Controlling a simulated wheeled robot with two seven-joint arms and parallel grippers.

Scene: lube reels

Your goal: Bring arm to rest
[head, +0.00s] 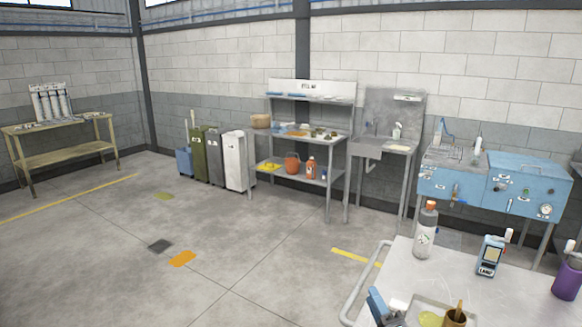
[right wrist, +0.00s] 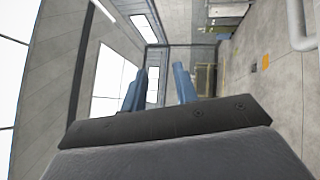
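My right gripper (head: 380,306) shows at the bottom edge of the head view, by the near left part of the white-topped cart (head: 402,268). In the right wrist view its two blue fingers (right wrist: 160,75) stand apart with nothing between them, so it is open and empty. That view is turned on its side and looks out over the room. Whether the gripper touches the cart or the items there cannot be told. My left gripper is in neither view.
A grey rail (head: 358,285) edges the cart.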

